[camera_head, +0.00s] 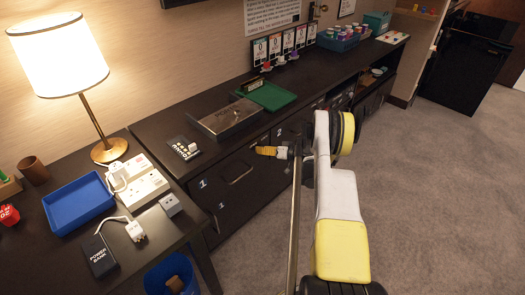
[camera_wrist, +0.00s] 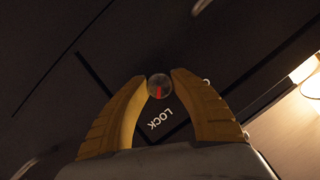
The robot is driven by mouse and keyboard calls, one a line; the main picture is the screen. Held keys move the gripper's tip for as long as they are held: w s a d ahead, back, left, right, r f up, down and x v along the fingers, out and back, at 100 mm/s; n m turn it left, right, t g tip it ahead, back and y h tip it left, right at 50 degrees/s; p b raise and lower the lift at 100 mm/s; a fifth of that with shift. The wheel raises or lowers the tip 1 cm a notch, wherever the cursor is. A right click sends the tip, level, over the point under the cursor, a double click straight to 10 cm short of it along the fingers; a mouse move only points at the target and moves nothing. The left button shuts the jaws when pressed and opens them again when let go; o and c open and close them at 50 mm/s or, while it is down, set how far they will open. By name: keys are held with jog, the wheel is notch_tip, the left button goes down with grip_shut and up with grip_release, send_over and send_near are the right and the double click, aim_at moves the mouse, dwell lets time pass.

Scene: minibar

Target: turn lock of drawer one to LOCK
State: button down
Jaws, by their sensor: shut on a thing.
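In the wrist view, a small round metal lock knob (camera_wrist: 159,86) with a red mark sits on the dark drawer front. My gripper (camera_wrist: 159,82) has its two yellow fingertips closed on either side of the knob. The red mark points down in the picture, roughly toward the white word LOCK (camera_wrist: 160,118), which is printed just below the knob. In the head view, my gripper (camera_head: 266,151) is at the front of the dark drawer cabinet (camera_head: 238,172); the knob is hidden there.
A metal box (camera_head: 226,117) and a green tray (camera_head: 268,96) stand on the counter above. A desk with a lamp (camera_head: 60,55), a blue tray (camera_head: 78,203) and power strips (camera_head: 140,184) is at left. Carpet (camera_head: 430,170) is clear at right.

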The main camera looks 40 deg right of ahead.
dwell(0.5)
jog(key=c, duration=1.3)
grip_release()
jog(key=shift+w, duration=0.1)
jog(key=shift+c, duration=0.2)
jog(key=v, duration=1.2)
